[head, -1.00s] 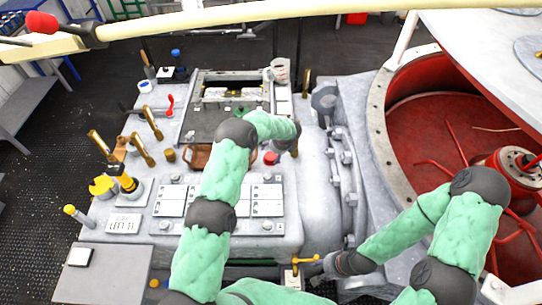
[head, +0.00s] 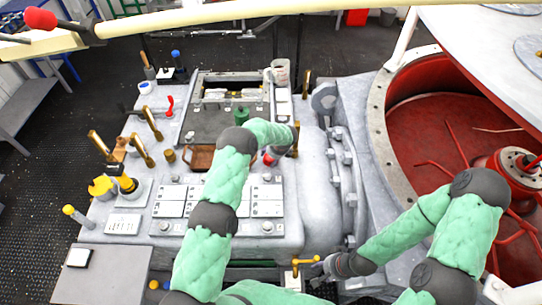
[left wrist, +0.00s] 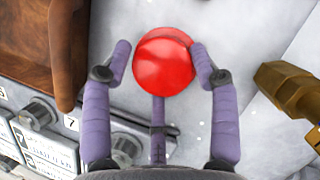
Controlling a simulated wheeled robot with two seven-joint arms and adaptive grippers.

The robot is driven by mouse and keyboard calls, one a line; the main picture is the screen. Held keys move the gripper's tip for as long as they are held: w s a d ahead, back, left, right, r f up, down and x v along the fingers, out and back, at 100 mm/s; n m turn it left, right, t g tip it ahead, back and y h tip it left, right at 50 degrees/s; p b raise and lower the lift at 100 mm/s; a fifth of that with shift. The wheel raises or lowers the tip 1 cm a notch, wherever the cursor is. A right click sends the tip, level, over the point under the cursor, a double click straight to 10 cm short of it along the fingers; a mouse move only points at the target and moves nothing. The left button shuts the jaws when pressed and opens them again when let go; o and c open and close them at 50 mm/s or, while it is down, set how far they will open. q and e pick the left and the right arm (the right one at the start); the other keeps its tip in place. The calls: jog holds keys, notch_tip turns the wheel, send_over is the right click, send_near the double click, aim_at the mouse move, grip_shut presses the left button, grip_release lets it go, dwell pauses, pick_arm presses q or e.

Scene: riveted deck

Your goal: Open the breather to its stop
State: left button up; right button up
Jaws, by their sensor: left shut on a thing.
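A round red knob (left wrist: 164,62) on a thin stem sits between the purple fingers of my left gripper (left wrist: 161,58) in the left wrist view. My right gripper (head: 322,268) is low in the head view, close beside a yellow T-shaped handle (head: 304,262). Its fingers are too small to tell whether they are open.
A brown wooden tray or handle (left wrist: 68,45) lies close left of the left gripper, and a brass fitting (left wrist: 290,88) is to its right. White label plates (head: 265,200) cover the front of the machine top. A red-lined round pit (head: 420,120) lies to the right.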

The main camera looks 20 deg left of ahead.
pick_arm(q)
jog(key=shift+w+a+r+b, duration=0.15)
jog(key=shift+w+b, duration=0.2)
jog(key=shift+b, duration=0.15)
jog(key=n+b, duration=0.3)
jog(key=shift+w+g+y+b, duration=0.1)
jog(key=shift+g+y+b, duration=0.2)
jog(key=shift+g+b, duration=0.1)
jog(key=shift+r+n+b, duration=0.15)
jog(key=shift+n+b, duration=0.35)
jog(key=shift+n, duration=0.1)
jog(key=shift+a+r+g, duration=0.1)
jog(key=shift+r+g, duration=0.1)
jog(key=shift+g, duration=0.1)
jog(key=o, duration=1)
jog(key=shift+w+a, duration=0.1)
jog(key=shift+o, duration=0.2)
jog(key=shift+f, duration=0.1)
jog(key=shift+s+f, duration=0.2)
